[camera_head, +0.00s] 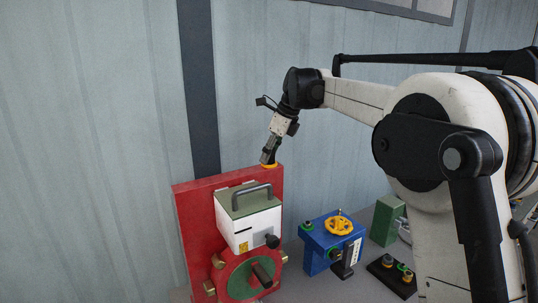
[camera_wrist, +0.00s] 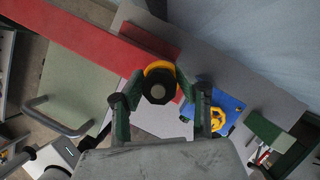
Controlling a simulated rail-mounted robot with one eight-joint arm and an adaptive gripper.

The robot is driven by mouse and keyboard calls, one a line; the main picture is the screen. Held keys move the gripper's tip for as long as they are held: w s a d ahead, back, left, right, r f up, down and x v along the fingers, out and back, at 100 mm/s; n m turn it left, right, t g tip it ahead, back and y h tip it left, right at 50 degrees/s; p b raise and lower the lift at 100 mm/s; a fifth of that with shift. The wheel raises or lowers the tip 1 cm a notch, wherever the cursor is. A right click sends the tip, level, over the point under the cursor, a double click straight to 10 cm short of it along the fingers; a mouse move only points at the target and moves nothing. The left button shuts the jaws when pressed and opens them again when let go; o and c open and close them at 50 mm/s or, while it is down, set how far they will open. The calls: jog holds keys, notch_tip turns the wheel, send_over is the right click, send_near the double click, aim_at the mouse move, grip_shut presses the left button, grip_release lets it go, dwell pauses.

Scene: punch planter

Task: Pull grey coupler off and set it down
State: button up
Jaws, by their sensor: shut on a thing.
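My gripper (camera_head: 268,154) points down at the top edge of the red panel (camera_head: 190,215), near its right end. In the wrist view the two fingers of my gripper (camera_wrist: 160,98) stand on either side of a dark round piece with a pale centre (camera_wrist: 158,88), which I take to be the grey coupler. The gripper is shut on it. A yellow ring (camera_wrist: 157,67) shows just behind the coupler; in the head view this yellow ring (camera_head: 268,166) sits at the panel's top edge. I cannot tell whether coupler and ring touch.
A white box with a green top and handle (camera_head: 248,225) is on the panel's front. To the right stand a blue block with a yellow handwheel (camera_head: 339,226), a green block (camera_head: 387,219) and a black base with small fittings (camera_head: 392,276). The wall is close behind.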

grip_shut()
jog(key=shift+r, duration=0.2)
jog(key=shift+r+p, duration=0.35)
jog(key=shift+r+p, duration=1.2)
jog(key=shift+r, duration=0.85)
